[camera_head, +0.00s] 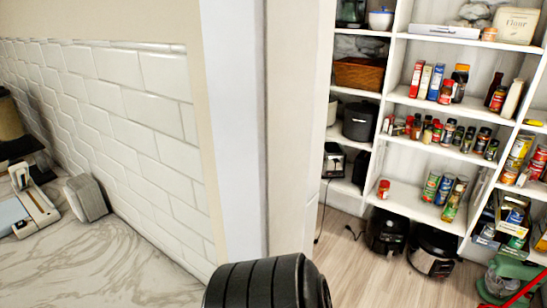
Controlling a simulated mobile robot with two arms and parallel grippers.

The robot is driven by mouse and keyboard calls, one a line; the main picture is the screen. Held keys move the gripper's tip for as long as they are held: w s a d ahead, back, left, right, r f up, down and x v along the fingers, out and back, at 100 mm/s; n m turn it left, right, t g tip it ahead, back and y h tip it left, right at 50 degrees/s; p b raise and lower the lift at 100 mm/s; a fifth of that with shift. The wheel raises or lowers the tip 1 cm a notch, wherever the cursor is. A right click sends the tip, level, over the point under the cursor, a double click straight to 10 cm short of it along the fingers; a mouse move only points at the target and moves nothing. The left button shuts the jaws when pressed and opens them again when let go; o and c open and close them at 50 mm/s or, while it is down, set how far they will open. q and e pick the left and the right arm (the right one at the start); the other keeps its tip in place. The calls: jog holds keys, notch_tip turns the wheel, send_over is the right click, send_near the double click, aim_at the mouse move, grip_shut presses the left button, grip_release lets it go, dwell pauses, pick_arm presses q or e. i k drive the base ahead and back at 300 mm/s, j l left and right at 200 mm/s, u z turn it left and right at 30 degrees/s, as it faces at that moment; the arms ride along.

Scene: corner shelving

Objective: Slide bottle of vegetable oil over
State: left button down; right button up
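No bottle can be picked out with certainty as the vegetable oil at this distance. Bottles and jars stand on the white corner shelving (415,110) at the right. A dark bottle with an orange band (460,82) stands on an upper shelf, with a smaller dark bottle (495,92) to its right. Neither of my grippers is in view. A black ribbed part at the bottom centre appears to be my own arm.
A white wall edge (234,130) stands between the marbled counter (130,270) at the left and the shelving. Black cookers (433,250) stand on the wood floor (352,275) below the shelves. A green mixer (500,285) is at the lower right. Some floor is clear.

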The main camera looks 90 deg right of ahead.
aim_at(452, 203)
jog(key=z, duration=2.35)
jog(key=j+z, duration=0.2)
jog(key=z, duration=0.3)
jog(key=j+z, duration=0.2)
jog(key=z, duration=0.25)
jog(key=j+z, duration=0.2)
jog(key=z, duration=0.3)
jog(key=j+z, duration=0.15)
jog(key=z, duration=0.3)
jog(key=k, duration=0.05)
